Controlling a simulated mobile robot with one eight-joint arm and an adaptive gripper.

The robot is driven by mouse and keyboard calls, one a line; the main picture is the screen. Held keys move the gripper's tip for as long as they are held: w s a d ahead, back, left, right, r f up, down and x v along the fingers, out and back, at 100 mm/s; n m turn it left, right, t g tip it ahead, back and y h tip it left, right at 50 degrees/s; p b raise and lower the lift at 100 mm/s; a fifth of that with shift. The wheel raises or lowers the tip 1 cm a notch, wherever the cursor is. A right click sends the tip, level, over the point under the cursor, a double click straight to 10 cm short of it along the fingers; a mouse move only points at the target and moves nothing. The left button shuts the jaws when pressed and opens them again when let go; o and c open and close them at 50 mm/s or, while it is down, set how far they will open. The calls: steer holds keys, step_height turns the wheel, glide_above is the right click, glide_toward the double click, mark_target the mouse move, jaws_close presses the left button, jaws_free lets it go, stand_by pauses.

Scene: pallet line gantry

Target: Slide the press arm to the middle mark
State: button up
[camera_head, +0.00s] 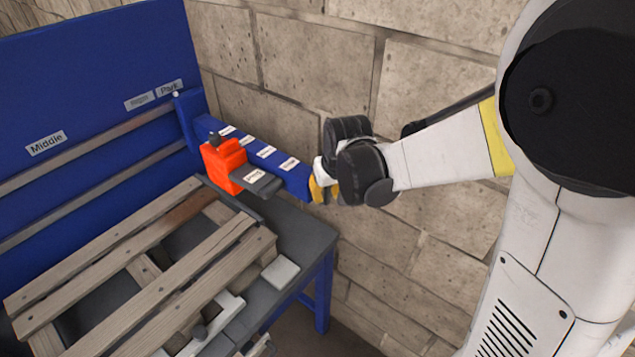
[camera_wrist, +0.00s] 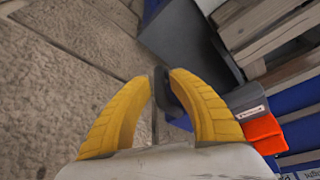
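The press arm (camera_head: 262,155) is a blue beam with several white labels, standing out from the rail on the blue back panel. It is at the right end, by the "Park" label (camera_head: 169,88). The "Middle" label (camera_head: 46,143) is further left on the panel. An orange-red block (camera_head: 223,165) with a grey plate sits on the beam, and shows in the wrist view (camera_wrist: 262,134). My gripper (camera_head: 318,190) is at the beam's free end. In the wrist view its yellow fingertips (camera_wrist: 163,76) are close together, with a dark part between them; whether they grip it is unclear.
A wooden slatted pallet (camera_head: 150,275) lies on the grey table (camera_head: 300,240) below the rail. A brick wall (camera_head: 310,65) stands close behind the beam and my gripper. Two horizontal rails (camera_head: 100,142) run along the panel, left of the beam.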

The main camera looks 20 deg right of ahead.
steer(key=shift+w+f, duration=0.2)
steer(key=shift+f, duration=0.3)
steer(key=shift+c, duration=0.2)
jaws_close()
steer(key=s+a, duration=0.9)
steer(key=a, duration=0.4)
steer(key=s+a, duration=1)
steer(key=a, duration=0.3)
steer(key=shift+s+a, duration=0.25)
steer(key=shift+a, duration=0.1)
